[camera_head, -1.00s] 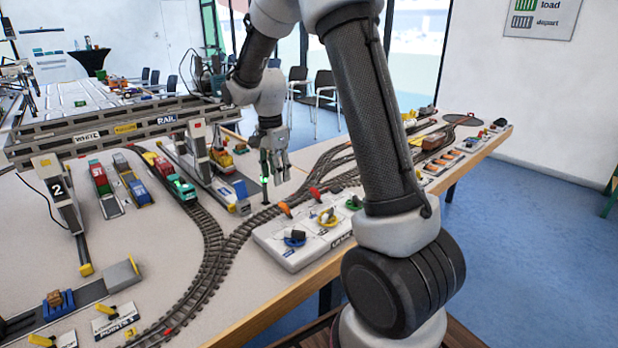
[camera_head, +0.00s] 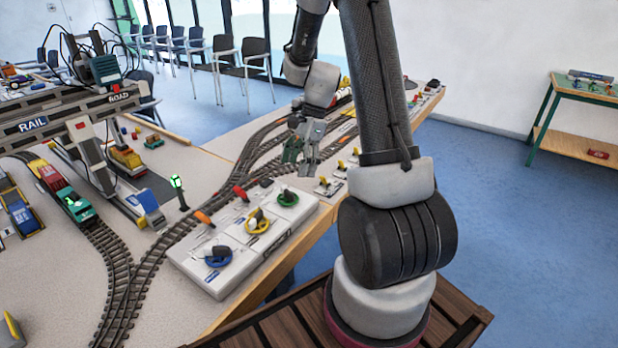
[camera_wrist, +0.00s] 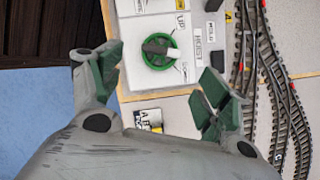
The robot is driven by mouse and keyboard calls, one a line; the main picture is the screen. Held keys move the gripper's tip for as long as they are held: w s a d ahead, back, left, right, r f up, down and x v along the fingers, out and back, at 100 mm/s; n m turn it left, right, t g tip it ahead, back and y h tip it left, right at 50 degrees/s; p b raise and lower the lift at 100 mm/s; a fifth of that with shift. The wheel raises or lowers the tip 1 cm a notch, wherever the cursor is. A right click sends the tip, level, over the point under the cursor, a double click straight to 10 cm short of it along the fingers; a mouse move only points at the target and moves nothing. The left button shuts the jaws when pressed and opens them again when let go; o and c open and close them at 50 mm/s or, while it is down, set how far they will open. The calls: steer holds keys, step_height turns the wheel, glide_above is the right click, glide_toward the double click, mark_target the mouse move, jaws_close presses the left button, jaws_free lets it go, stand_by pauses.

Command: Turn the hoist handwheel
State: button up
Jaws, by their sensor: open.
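The control panel (camera_head: 190,262) is a white box at the table's front edge, with blue (camera_head: 218,259), yellow (camera_head: 257,224) and green (camera_head: 287,200) handwheels in a row. In the wrist view the green handwheel (camera_wrist: 153,60) has a dark hub and a white-ended knob. Labels beside it read UP and, apparently, HOIST (camera_wrist: 197,46). My gripper (camera_head: 302,152) is above the table, past the panel's green end. In the wrist view my gripper (camera_wrist: 160,88) is open and empty, its green-padded fingers spread, with the green handwheel ahead between them and apart from both.
Orange and red levers (camera_head: 240,193) stand along the panel's back edge. A green signal post (camera_head: 178,190) and tracks (camera_head: 160,248) run close behind it. The gantry crane (camera_head: 95,125) stands at left. More small controls (camera_head: 325,186) lie on the table beyond the panel.

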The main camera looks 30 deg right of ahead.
mark_target(288, 195)
steer(key=shift+n, duration=0.5)
steer(key=x, duration=0.7)
steer(key=shift+a+f, duration=0.3)
steer(key=shift+f, duration=0.05)
steer(key=shift+c, duration=0.2)
steer(key=c, duration=1)
